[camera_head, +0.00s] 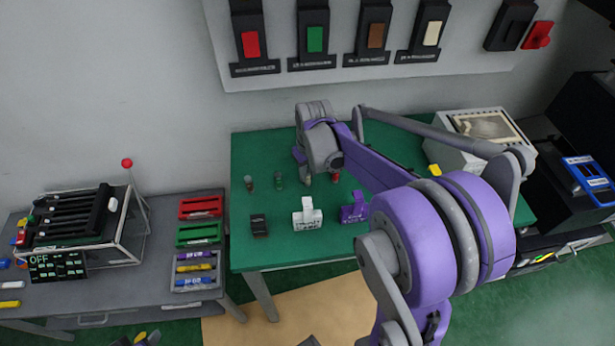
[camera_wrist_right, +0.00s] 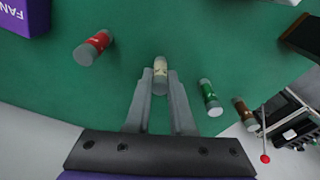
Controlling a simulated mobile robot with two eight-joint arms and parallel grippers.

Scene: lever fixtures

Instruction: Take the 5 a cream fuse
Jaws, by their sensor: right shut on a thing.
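The cream fuse (camera_wrist_right: 161,67) stands between the two fingertips of my right gripper (camera_wrist_right: 160,78) in the right wrist view. The fingers are shut on it from both sides. I cannot tell whether its base touches the green table. In the head view my right gripper is mostly hidden behind its own wrist, above the row of fuses. A red fuse (camera_wrist_right: 93,47) is on one side of the gripper; a green fuse (camera_wrist_right: 211,97) and a brown fuse (camera_wrist_right: 245,114) are on the other. My left gripper does not show.
On the green table (camera_head: 262,150) are a black block (camera_head: 259,226), a white block (camera_head: 307,214) and a purple block (camera_head: 354,208) in front of the fuses. A grey bench (camera_head: 110,290) at left holds a rack and coloured trays. Coloured switches hang on the wall panel (camera_head: 280,60).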

